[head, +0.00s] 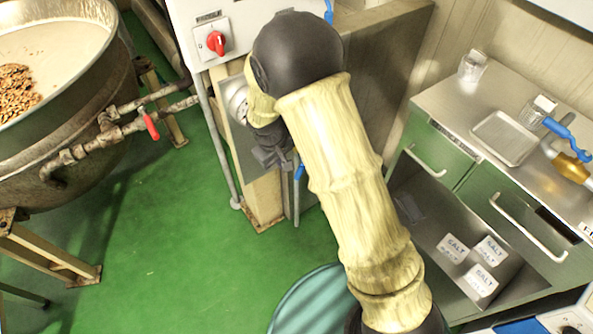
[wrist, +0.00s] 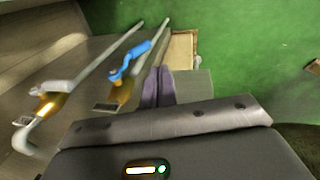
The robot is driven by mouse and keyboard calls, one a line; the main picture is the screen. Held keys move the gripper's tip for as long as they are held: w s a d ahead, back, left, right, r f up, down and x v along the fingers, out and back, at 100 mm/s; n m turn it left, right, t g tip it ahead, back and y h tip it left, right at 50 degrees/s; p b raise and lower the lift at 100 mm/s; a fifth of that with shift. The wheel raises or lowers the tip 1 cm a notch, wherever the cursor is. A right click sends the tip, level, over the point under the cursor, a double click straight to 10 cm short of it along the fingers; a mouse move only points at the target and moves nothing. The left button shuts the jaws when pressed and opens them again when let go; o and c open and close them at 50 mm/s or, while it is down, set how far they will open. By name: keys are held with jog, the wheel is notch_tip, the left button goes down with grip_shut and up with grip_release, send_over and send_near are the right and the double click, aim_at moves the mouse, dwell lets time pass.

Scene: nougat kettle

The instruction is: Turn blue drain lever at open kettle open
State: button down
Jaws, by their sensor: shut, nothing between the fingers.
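A blue lever (head: 299,172) shows beside a thin pipe, just right of my gripper (head: 272,158). In the wrist view a blue lever (wrist: 135,60) sits on a brass valve (wrist: 121,92), close to the left of my gripper's fingers (wrist: 159,72). The fingers are together with nothing between them. I cannot tell whether they touch the lever. The open kettle (head: 75,155) at the left holds pale liquid and brown nuts. A red lever (head: 151,126) is on its pipework. My arm hides part of the area behind the gripper.
A control panel (head: 208,40) with a red knob (head: 216,42) stands behind my arm. A steel counter (head: 450,95) is at the right, with a tray (head: 505,136) and another blue lever (head: 566,138). A teal drum (head: 303,305) is below.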

jog(key=w+d+b+x, duration=0.1)
jog(key=b+x, duration=0.1)
jog(key=x, duration=1)
jog(key=shift+w+d+r, duration=0.25)
jog(key=shift+w, duration=0.1)
jog(key=shift+f+b, duration=0.1)
jog(key=shift+b, duration=0.25)
